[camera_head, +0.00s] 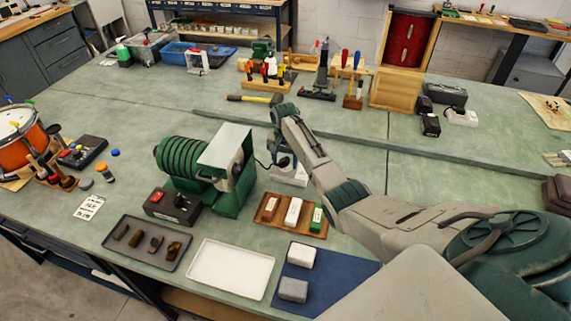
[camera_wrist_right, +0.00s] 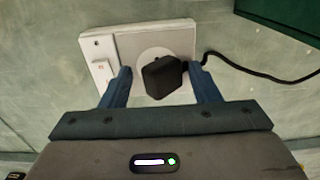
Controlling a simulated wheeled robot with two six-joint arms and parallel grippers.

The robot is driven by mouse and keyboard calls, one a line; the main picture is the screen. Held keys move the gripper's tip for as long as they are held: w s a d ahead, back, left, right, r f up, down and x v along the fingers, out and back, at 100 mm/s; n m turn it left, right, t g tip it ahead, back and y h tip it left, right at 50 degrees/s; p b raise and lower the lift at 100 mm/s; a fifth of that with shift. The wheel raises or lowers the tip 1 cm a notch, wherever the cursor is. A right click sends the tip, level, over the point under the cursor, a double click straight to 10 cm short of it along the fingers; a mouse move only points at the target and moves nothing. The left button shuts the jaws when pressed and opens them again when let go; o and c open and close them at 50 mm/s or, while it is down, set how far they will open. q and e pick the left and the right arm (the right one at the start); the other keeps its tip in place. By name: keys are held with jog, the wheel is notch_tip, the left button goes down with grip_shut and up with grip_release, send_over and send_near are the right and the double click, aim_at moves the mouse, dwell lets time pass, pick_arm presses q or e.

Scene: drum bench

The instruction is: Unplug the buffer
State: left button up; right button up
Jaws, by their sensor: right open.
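The buffer (camera_head: 230,165) is a green bench machine with a ribbed motor end and a pale cover, standing on the bench in the head view. Its black plug (camera_wrist_right: 163,76) sits in the round white recess of a socket box (camera_wrist_right: 118,45). The white socket box (camera_head: 291,176) also shows in the head view, right of the buffer. My right gripper (camera_wrist_right: 160,72) is open, with one blue finger on each side of the plug and small gaps between. In the head view my right gripper (camera_head: 284,158) is over the socket box. My left gripper is out of view.
A black cord (camera_wrist_right: 250,70) runs right from near the plug. A control box (camera_head: 172,205) with a red button stands before the buffer. A brown tray of bars (camera_head: 291,215), a white tray (camera_head: 230,269) and a dark tray (camera_head: 133,243) lie in front.

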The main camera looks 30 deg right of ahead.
aim_at(284, 160)
jog(key=shift+w+a+f, duration=0.1)
jog(key=shift+w+a, duration=0.05)
jog(key=shift+a, duration=0.05)
dwell(0.6)
jog(key=c, duration=1.2)
jog(key=shift+p, duration=0.3)
jog(key=shift+w+r+p, duration=0.1)
jog(key=shift+r+p, duration=0.5)
jog(key=shift+p, duration=0.05)
jog(key=shift+r+p, duration=1.55)
jog(key=shift+p, duration=0.15)
jog(key=shift+r+p, duration=0.35)
jog(key=shift+r, duration=0.5)
